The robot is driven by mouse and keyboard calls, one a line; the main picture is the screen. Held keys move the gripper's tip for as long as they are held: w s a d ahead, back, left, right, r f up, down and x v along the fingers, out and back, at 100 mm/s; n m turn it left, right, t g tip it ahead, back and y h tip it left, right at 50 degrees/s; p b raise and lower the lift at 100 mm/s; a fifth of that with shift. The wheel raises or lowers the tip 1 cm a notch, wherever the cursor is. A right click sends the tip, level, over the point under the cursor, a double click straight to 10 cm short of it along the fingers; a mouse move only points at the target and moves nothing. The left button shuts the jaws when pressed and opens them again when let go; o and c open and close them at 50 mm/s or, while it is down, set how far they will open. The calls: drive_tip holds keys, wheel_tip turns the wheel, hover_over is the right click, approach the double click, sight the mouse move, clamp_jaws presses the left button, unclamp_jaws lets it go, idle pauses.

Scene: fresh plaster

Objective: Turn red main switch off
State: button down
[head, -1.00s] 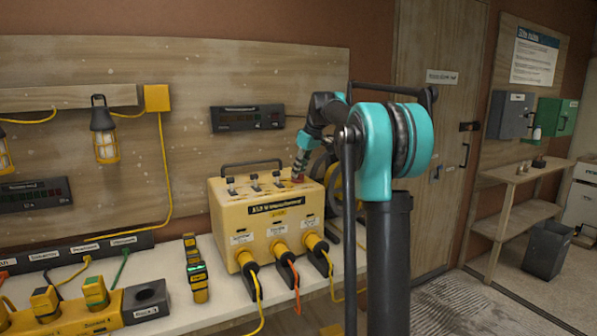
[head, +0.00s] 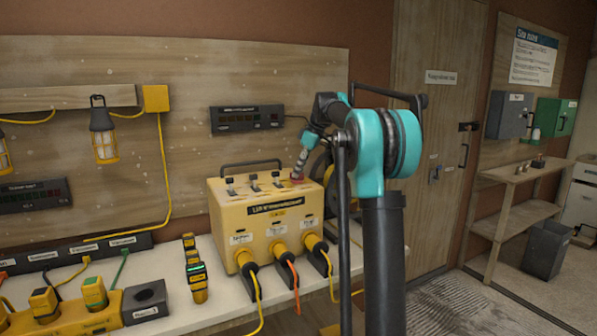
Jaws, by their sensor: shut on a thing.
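A yellow distribution box (head: 255,218) stands on the bench, with three small levers (head: 254,182) on its top and three yellow plugs in its front. The red main switch (head: 299,181) is at the right end of its top, mostly hidden by my gripper. My gripper (head: 297,176) points down onto it from above and is shut on it. The fingertips are small and partly hidden, and I cannot tell the switch's position.
A power strip (head: 65,318) with plugs and a small yellow device (head: 197,270) are on the bench at left. Dark display panels (head: 247,118) and caged lamps (head: 104,135) hang on the wall. My arm blocks the view right of the box.

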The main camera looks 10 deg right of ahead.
drive_tip(key=c, duration=1.5)
unclamp_jaws()
drive_tip(key=shift+c, duration=0.2)
drive_tip(key=v, duration=1.2)
